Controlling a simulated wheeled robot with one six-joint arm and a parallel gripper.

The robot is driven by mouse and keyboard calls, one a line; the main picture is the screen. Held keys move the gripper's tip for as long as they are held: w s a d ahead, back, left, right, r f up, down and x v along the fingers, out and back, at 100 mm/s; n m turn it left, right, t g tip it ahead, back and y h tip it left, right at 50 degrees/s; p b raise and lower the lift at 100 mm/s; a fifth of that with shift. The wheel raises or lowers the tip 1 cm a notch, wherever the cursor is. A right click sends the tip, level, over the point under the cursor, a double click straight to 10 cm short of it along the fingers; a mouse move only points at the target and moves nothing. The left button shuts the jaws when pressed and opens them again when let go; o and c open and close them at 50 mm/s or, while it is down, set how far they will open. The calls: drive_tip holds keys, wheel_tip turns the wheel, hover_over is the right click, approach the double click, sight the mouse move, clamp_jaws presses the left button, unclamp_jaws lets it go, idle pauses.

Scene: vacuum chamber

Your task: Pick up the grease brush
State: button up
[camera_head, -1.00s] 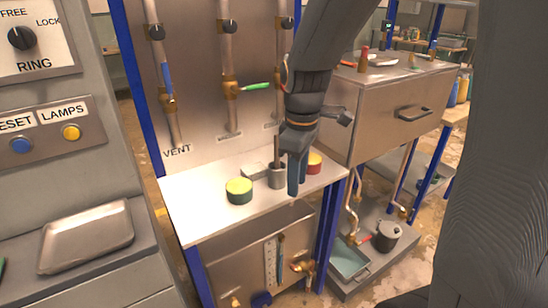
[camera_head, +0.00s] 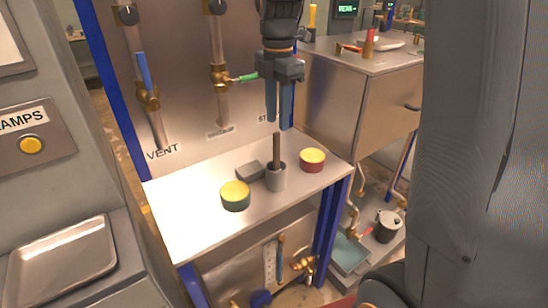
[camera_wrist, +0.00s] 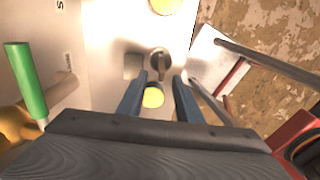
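The grease brush (camera_head: 276,149) appears as a brown handle standing upright in a small grey cup (camera_head: 276,179) on the metal shelf; its lower end is hidden in the cup. My gripper (camera_head: 279,123) points down with its two blue fingers apart and empty, just above the handle top in the head view. In the wrist view, the cup (camera_wrist: 160,60) shows just beyond the gap between my fingertips (camera_wrist: 160,81). The handle is seen nearly end-on there, so the exact distance is unclear.
A green tin with a yellow lid (camera_head: 235,196), a red tin with a yellow lid (camera_head: 312,160) and a grey block (camera_head: 250,171) stand close around the cup. Behind is a panel with pipes and a green-handled valve (camera_head: 243,78). The shelf's front left (camera_head: 190,225) is clear.

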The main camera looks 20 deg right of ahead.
sight(277, 133)
drive_tip(key=f, duration=0.2)
drive_tip(key=f+p, duration=0.1)
drive_tip(key=f, duration=0.1)
drive_tip(key=f+p, duration=0.1)
drive_tip(key=f, duration=0.1)
drive_tip(key=shift+s+a, duration=0.25)
drive_tip(key=shift+s, duration=0.1)
drive_tip(key=shift+f, duration=0.6)
clamp_jaws()
